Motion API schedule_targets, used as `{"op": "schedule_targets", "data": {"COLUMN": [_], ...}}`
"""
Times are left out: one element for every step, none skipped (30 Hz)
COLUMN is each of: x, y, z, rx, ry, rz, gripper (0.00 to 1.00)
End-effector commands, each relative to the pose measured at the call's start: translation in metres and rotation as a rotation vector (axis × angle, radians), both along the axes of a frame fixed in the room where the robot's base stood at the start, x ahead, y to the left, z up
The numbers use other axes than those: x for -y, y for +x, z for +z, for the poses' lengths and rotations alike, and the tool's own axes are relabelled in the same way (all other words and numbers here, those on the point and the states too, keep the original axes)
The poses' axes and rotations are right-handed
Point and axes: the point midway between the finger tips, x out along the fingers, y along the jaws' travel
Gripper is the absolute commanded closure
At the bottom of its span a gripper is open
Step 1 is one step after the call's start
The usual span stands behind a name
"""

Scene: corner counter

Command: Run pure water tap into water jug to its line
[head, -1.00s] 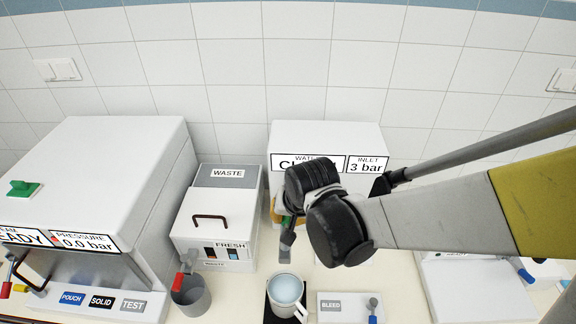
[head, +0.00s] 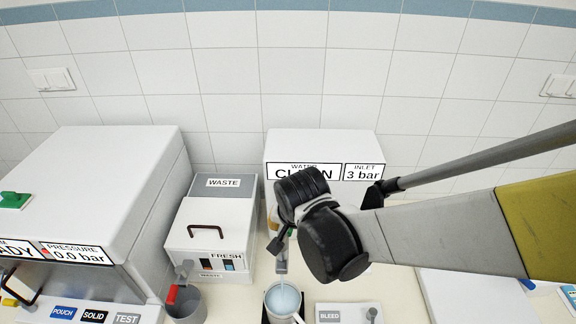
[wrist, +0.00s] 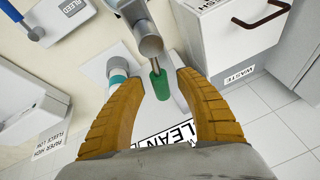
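The water jug (head: 283,302) stands below the tap spout (head: 281,262) in the head view, with pale blue water inside. A faint pale streak shows between spout and jug; I cannot be sure that it is running water. The jug's line cannot be made out. The wrist view shows the metal tap (wrist: 148,40) with a green lever (wrist: 160,86). My gripper (wrist: 157,78) has its two orange fingers spread on either side of the lever, with gaps showing. In the head view my wrist hides most of the tap and lever.
A white water unit (head: 300,145) stands behind the tap. A waste box (head: 212,235) and a grey cup (head: 187,303) are to the left, beside a large white machine (head: 100,165). A BLEED panel (head: 345,313) lies right of the jug.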

Motion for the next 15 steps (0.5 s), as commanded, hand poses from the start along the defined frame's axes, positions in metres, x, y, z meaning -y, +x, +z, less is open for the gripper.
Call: {"op": "schedule_targets", "data": {"x": [0.0,0.0,0.0,0.0,0.0,0.0,0.001,0.001,0.001,0.002,0.003,0.003,0.003,0.004,0.005], "y": [0.0,0.0,0.0,-0.001,-0.001,-0.003,-0.004,-0.006,-0.009,-0.011,-0.014,-0.017,-0.019,-0.022,-0.026], "z": [0.0,0.0,0.001,0.002,0.004,0.007,0.01,0.013,0.019,0.023,0.028,0.036,0.041,0.047,0.054], "rx": [0.0,0.0,0.0,0.0,0.0,0.0,0.0,0.0,0.0,0.0,0.0,0.0,0.0,0.0,0.0], "ry": [0.0,0.0,0.0,0.0,0.0,0.001,0.001,0.001,0.001,0.001,0.001,0.001,0.001,0.0,0.0], "rz": [0.0,0.0,0.0,0.0,0.0,0.0,0.0,0.0,0.0,0.0,0.0,0.0,0.0,0.001,0.001], "gripper": [0.58,0.58,0.58,0.58,0.58,0.58,0.58,0.58,0.58,0.58,0.58,0.58,0.58,0.58,0.58]}}
